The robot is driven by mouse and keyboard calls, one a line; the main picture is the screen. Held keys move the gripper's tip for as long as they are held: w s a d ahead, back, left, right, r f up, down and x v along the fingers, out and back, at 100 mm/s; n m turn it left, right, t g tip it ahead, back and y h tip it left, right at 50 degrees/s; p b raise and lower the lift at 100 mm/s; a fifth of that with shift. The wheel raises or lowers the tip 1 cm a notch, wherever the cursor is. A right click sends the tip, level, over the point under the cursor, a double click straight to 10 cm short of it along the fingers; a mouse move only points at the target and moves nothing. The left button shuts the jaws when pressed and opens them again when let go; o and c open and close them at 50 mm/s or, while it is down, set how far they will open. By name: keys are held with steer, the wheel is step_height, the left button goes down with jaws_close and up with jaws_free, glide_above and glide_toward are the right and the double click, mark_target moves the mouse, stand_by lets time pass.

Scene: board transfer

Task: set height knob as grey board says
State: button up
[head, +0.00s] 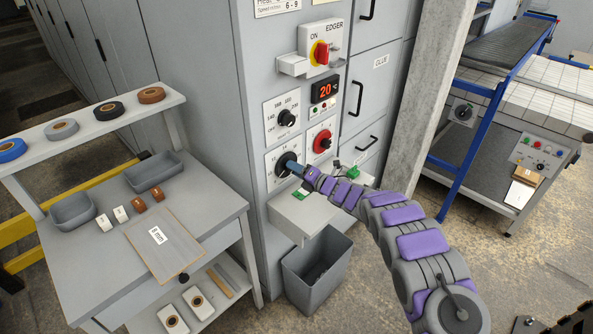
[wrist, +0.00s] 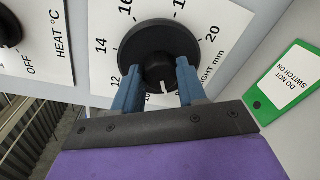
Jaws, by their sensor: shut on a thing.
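The black height knob (wrist: 160,42) sits on a white dial plate marked in mm; numbers 12, 14, 16 and 20 show in the wrist view. My gripper (wrist: 158,88) is shut on the knob, one blue finger on each side. The knob's white pointer line shows between the fingers, toward the low end of the scale; the number there is partly hidden. In the head view my gripper (head: 293,166) covers part of the height dial plate (head: 275,176). A grey-beige board (head: 150,255) lies on the bench, its label seeming to read 8 mm.
The heat dial (head: 286,118), a red knob (head: 322,141), a display reading 20 (head: 324,91) and the red-yellow edger switch (head: 320,53) are close by. A grey bin (head: 318,270) stands below.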

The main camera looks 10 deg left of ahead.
steer(key=shift+s+f+n, duration=0.1)
steer(key=shift+f+n, duration=0.1)
steer(key=shift+n, duration=0.55)
steer(key=shift+s+f+n, duration=0.1)
steer(key=shift+f+n, duration=0.05)
steer(key=shift+n, duration=0.6)
steer(key=shift+w, duration=0.1)
steer(key=o, duration=0.9)
steer(key=shift+w, duration=0.1)
steer(key=shift+o, duration=0.7)
steer(key=shift+r, duration=0.2)
steer(key=p+v, duration=0.2)
steer(key=v, duration=1.5)
steer(key=shift+r+p, duration=0.15)
steer(key=shift+p, duration=0.25)
